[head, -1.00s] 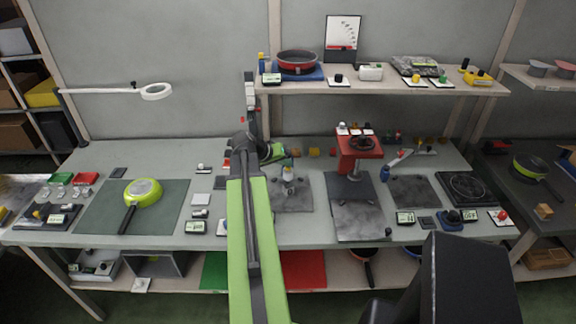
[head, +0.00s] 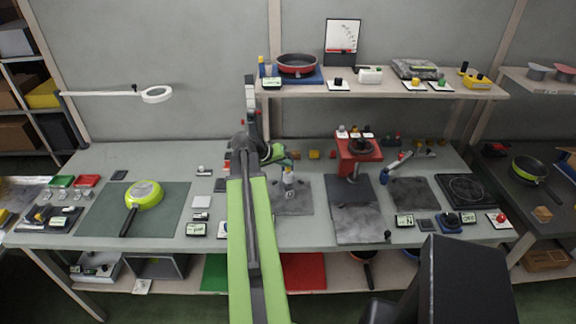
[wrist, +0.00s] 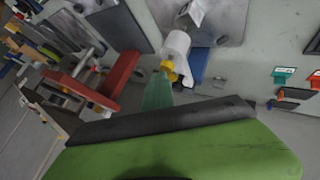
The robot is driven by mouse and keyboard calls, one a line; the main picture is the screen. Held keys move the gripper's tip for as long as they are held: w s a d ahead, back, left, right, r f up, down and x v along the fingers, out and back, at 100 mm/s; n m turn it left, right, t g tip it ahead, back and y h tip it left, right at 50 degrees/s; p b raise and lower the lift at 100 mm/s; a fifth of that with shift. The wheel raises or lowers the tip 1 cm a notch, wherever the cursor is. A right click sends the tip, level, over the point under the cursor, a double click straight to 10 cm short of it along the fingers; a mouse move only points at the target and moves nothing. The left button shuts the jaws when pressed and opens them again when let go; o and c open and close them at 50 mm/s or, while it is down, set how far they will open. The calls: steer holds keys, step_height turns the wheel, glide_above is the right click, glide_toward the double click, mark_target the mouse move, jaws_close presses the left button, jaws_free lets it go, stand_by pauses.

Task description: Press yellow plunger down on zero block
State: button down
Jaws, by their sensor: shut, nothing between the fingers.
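The zero block is a small pale post (head: 289,180) standing on a dark grey plate (head: 292,204) in the middle of the bench. In the wrist view its white body (wrist: 177,44) shows, with the yellow plunger (wrist: 168,67) at its end. My gripper (head: 284,160) is over the block in the head view, its fingers shut and empty, and it largely hides the plunger there. In the wrist view the teal fingertips (wrist: 158,92) reach the yellow plunger; I cannot tell whether they touch it or how far it is pressed.
A red press-like stand (head: 358,148) is close on the right. Small orange blocks (head: 313,154) sit behind the plate. A shelf (head: 385,90) holding a red pan (head: 297,63) overhangs the back. A green pan (head: 144,194) lies on a mat at left.

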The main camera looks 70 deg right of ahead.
steer(key=shift+r+p, duration=0.4)
steer(key=shift+r, duration=0.3)
step_height(320, 180, up, 5)
steer(key=p, duration=0.5)
steer(key=shift+r, duration=0.1)
